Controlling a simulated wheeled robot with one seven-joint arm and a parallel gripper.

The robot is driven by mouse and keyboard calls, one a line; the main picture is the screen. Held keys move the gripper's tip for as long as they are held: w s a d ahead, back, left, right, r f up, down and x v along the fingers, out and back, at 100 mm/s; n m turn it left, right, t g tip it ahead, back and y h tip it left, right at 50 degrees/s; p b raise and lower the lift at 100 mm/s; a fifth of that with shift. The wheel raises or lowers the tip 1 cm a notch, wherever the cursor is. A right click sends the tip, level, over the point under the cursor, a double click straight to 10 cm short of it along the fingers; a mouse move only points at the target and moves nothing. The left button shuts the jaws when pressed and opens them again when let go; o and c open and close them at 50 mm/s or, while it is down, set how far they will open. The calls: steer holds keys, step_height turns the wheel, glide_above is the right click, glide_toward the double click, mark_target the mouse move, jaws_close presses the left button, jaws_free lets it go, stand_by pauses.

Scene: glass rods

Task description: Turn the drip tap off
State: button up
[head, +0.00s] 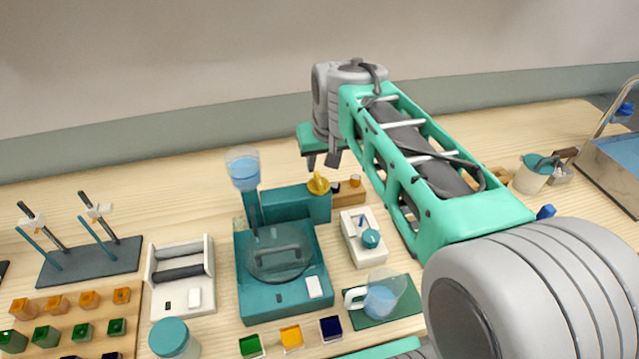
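A yellow knob (318,184), which looks like the tap's handle, sits on a teal housing (290,206) at the back of a teal machine (285,299). A clear cup of blue liquid (243,168) stands on a post at the machine's left back. My gripper (322,163) points down just above and behind the knob in the picture. Its two dark fingers are apart, with nothing seen between them. The fingertips appear clear of the knob, but the exact depth gap cannot be told. Whether liquid is dripping is too small to tell.
A white box with a teal knob (366,240) and a beaker of blue liquid (381,297) stand right of the machine. Coloured cubes (291,337) lie in front. My arm covers the bench to the right.

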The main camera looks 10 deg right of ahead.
mark_target(319, 178)
steer(key=p+x, duration=0.1)
steer(key=x, duration=0.6)
steer(key=shift+w+f, duration=0.15)
jaws_close()
stand_by(0.3)
